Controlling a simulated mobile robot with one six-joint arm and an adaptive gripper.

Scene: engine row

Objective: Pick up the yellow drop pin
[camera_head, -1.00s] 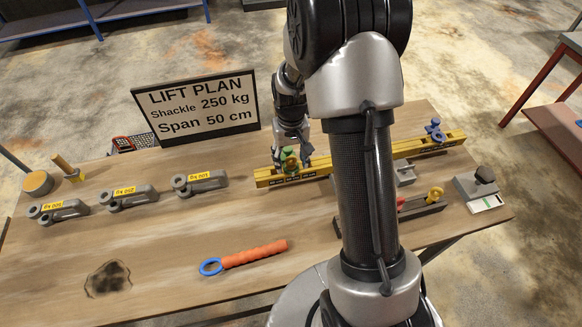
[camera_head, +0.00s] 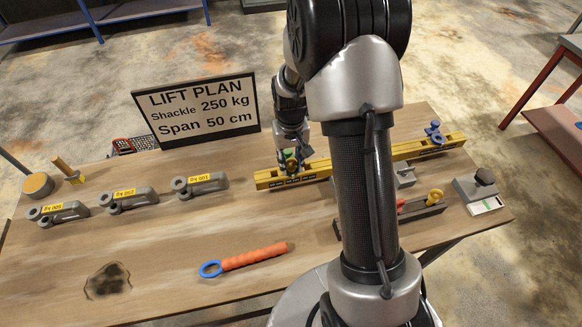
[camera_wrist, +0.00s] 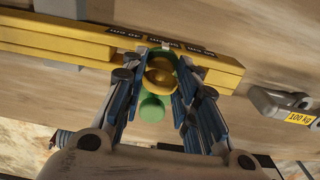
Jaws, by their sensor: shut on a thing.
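A yellow looped piece (camera_head: 436,195), which looks like the yellow drop pin, sits in a dark holder right of my arm in the head view. My gripper (camera_head: 291,163) is over the left part of the yellow beam (camera_head: 328,166). In the wrist view my gripper (camera_wrist: 161,84) has its fingers closed on both sides of a green fitting (camera_wrist: 152,108) at the beam. A rounded yellow part (camera_wrist: 160,75) shows inside the green fitting; I cannot tell whether it is a separate piece.
A blue fitting (camera_head: 434,133) stands on the beam's right end. Several grey shackles (camera_head: 200,184) lie left of the beam. The lift plan sign (camera_head: 200,108) stands behind. My arm hides part of the beam and holder.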

